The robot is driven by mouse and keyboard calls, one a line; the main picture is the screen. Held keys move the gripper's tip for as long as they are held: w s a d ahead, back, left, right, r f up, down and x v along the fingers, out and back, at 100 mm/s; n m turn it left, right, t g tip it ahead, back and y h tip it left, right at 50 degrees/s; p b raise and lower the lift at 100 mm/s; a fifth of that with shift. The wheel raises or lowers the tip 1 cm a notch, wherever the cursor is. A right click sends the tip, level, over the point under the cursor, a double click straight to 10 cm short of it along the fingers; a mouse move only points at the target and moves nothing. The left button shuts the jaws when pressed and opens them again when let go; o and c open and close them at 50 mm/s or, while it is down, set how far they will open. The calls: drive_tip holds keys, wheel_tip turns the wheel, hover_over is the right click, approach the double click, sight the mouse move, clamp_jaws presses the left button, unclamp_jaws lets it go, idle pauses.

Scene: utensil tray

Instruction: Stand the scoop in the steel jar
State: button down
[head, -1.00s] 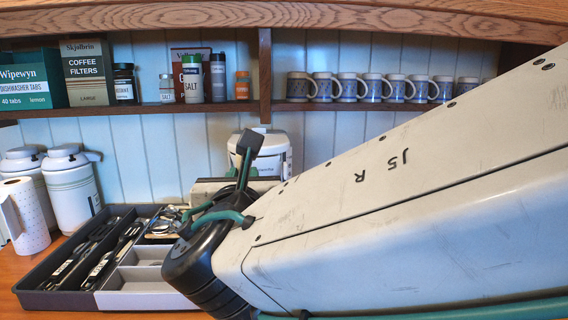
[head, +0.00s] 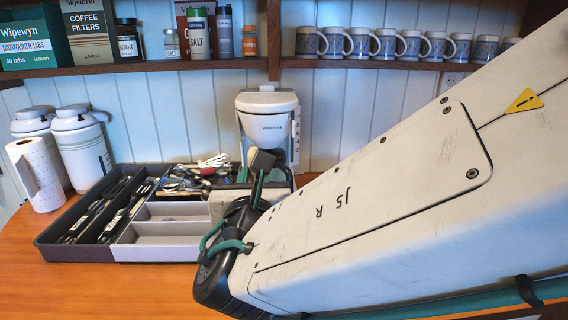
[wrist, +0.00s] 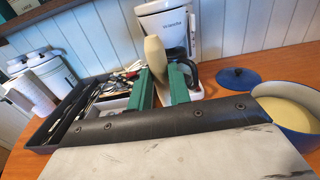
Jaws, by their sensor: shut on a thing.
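My gripper, seen in the wrist view (wrist: 160,78), has green fingers shut on a pale, rounded, wood-coloured piece, which looks like the handle of the scoop (wrist: 154,52). The piece stands up between the fingertips. The rest of it is hidden behind the fingers and wrist. In the head view my gripper (head: 258,172) is mostly hidden behind my arm, in front of the coffee maker and at the tray's right end. I cannot make out the steel jar in either current view.
A grey utensil tray (head: 160,252) with cutlery lies left of my gripper. A white coffee maker (head: 268,105) stands behind. A blue pot (wrist: 297,139) with pale yellow contents and a blue lid (wrist: 238,78) are at the right. Canisters and a paper roll (head: 36,178) stand left.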

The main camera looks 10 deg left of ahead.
drive_tip(key=shift+f, duration=1.8)
drive_tip(key=c, duration=1.2)
unclamp_jaws()
drive_tip(key=v, duration=0.7)
drive_tip(key=shift+s, duration=0.4)
drive_tip(key=shift+d, duration=0.1)
